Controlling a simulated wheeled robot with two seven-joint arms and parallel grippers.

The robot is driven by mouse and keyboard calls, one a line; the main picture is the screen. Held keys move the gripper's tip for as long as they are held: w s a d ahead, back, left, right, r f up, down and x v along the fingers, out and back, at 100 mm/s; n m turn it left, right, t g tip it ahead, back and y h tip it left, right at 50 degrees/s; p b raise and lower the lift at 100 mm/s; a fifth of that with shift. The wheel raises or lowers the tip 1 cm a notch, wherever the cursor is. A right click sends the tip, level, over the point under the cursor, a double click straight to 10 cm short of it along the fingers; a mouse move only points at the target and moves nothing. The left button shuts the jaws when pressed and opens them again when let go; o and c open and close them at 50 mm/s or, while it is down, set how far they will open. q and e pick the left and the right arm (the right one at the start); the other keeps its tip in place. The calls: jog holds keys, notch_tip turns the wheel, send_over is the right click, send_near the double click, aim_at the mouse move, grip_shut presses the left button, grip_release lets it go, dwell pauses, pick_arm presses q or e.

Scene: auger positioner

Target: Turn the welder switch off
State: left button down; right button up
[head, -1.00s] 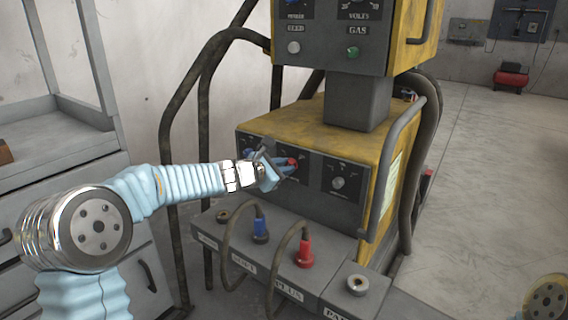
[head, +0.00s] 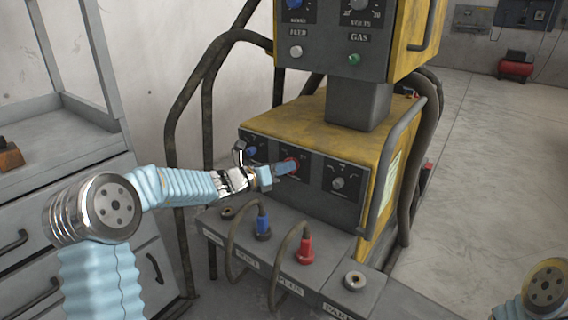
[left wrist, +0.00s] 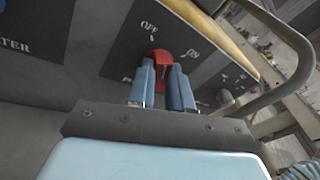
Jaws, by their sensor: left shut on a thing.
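The welder (head: 300,122) is a yellow and grey machine in the middle of the head view. In the head view the left gripper (head: 286,168) hides part of the switch. The right gripper is not in view.
A blue plug (head: 263,226) and a red plug (head: 305,250) with cables stand on the ledge below the panel. A round knob (head: 338,183) is right of the switch. A grey cabinet (head: 65,165) stands at left. Open floor (head: 495,170) lies at right.

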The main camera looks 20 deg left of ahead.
pick_arm(q)
jog(key=shift+f+n+t+h+p, duration=0.15)
jog(key=shift+n+p, duration=0.3)
jog(key=shift+n, duration=0.45)
jog(key=shift+f+n+t+h+p, duration=0.15)
jog(key=shift+n+h+p, duration=0.2)
jog(key=shift+n, duration=0.55)
jog(key=c, duration=1.1)
grip_release()
jog(key=shift+r, duration=0.1)
jog(key=shift+o, duration=0.2)
jog(key=v, duration=1.4)
